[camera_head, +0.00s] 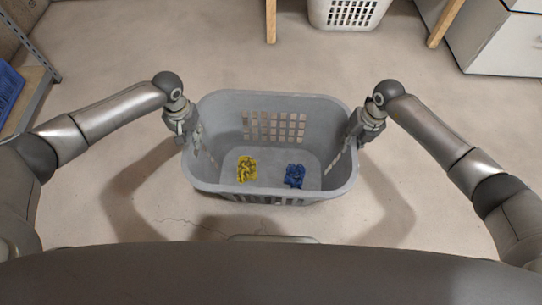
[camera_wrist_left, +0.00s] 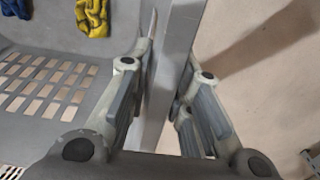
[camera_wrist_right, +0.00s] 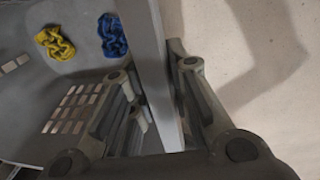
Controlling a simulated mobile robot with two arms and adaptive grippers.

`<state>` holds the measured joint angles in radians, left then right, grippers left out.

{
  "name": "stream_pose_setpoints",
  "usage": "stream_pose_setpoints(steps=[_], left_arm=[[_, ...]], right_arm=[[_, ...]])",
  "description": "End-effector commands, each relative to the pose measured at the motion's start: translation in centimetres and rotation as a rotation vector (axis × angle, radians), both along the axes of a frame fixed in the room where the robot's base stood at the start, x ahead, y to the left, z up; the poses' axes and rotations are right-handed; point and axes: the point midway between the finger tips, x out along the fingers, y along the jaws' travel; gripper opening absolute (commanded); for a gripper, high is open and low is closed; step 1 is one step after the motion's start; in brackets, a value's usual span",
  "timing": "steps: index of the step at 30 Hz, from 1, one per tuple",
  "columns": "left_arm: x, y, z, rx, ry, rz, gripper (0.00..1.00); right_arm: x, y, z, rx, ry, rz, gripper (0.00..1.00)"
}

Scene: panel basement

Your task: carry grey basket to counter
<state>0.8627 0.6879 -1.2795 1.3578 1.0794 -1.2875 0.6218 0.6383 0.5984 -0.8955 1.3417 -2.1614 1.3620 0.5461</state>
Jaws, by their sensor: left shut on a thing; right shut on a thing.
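The grey basket (camera_head: 272,97) is in front of me in the head view, upright, with slotted walls. A crumpled yellow cloth (camera_head: 246,169) and a crumpled blue cloth (camera_head: 295,175) lie apart on its floor. My left gripper (camera_head: 190,138) is shut on the basket's left rim; in the left wrist view the rim (camera_wrist_left: 176,60) passes between its fingers. My right gripper (camera_head: 357,138) is shut on the right rim; in the right wrist view the rim (camera_wrist_right: 150,50) runs between its fingers. I cannot tell exactly how high the basket is above the floor.
A white basket (camera_head: 345,12) stands at the top, between wooden legs (camera_head: 271,20). A white cabinet (camera_head: 505,45) is at the top right. A shelf with a blue item (camera_head: 8,90) is at the left edge. The pale floor (camera_head: 170,50) beyond the grey basket is clear.

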Motion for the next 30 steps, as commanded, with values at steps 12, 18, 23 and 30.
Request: stream_pose_setpoints(steps=[12, 18, 23, 30], left_arm=[[0.1, 0.1, 0.3, 0.002, -0.002, 0.002, 0.0], [0.1, 0.1, 1.2, 0.002, -0.002, 0.003, 0.0], [0.1, 0.1, 2.4, 0.002, -0.002, 0.003, 0.0], [0.1, 0.1, 4.4, 0.003, -0.002, 0.003, 0.0]], right_arm=[[0.1, -0.1, 0.3, -0.002, -0.002, 0.0, 0.0], [0.1, -0.1, 1.2, -0.003, -0.002, -0.001, 0.0], [0.1, -0.1, 2.4, -0.003, -0.002, -0.001, 0.0], [0.1, -0.2, 4.3, -0.004, -0.001, -0.001, 0.0]])
